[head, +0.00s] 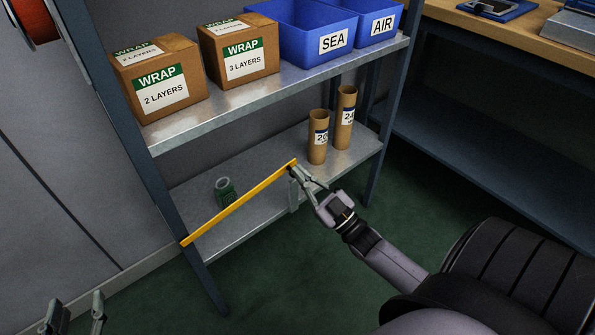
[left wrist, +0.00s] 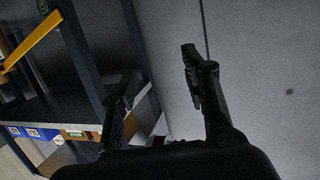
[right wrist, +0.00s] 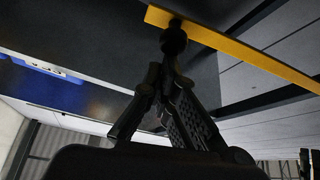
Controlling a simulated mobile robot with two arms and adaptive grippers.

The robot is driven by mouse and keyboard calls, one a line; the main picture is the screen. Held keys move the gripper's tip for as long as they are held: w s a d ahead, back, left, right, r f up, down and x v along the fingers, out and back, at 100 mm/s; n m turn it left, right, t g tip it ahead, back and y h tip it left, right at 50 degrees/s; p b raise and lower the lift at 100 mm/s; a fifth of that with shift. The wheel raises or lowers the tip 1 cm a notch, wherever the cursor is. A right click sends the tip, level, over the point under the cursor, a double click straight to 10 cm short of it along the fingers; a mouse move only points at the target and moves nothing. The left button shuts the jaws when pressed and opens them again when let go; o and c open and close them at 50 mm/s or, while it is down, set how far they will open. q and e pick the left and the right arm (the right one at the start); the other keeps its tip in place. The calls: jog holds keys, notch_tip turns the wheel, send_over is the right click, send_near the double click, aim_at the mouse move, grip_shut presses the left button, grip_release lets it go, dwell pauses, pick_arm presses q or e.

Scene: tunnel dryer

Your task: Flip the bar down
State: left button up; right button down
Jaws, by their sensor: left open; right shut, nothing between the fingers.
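The yellow bar (head: 238,204) slants across the front of the lower shelf. Its left end meets the left shelf post and its right end is higher. It also shows in the right wrist view (right wrist: 235,47), with a dark knob (right wrist: 174,38) under it, and in the left wrist view (left wrist: 32,47). My right gripper (head: 302,176) is shut and empty at the bar's raised right end. Its fingertips (right wrist: 167,68) are just below the knob; I cannot tell whether they touch. My left gripper (head: 76,312) is open and empty at the bottom left, away from the bar, and shows in the left wrist view (left wrist: 160,72).
A grey bracket (head: 293,196) stands at the lower shelf's (head: 225,238) front edge below the bar's right end. A green roll (head: 225,190) and two cardboard tubes (head: 318,140) stand on that shelf. Boxes (head: 160,80) and blue bins (head: 312,30) fill the shelf above.

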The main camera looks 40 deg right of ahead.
pick_arm(q)
notch_tip(320, 180, up, 14)
jog(key=s+d+t+h+b, duration=0.1)
jog(key=t+h+b, duration=0.1)
jog(key=t, duration=0.6)
jog(key=shift+s+d+f+h+b, duration=0.2)
jog(key=shift+s+f+h+b, duration=0.1)
jog(key=shift+s+h, duration=0.1)
pick_arm(e)
jog(key=shift+d+f+m+h, duration=0.2)
jog(key=shift+f+m+h, duration=0.3)
jog(key=shift+f+m, duration=0.65)
jog(key=shift+d+f+m+h, duration=0.2)
jog(key=shift+f+m+h, duration=0.35)
jog(key=shift+f, duration=1.05)
jog(key=shift+f, duration=0.1)
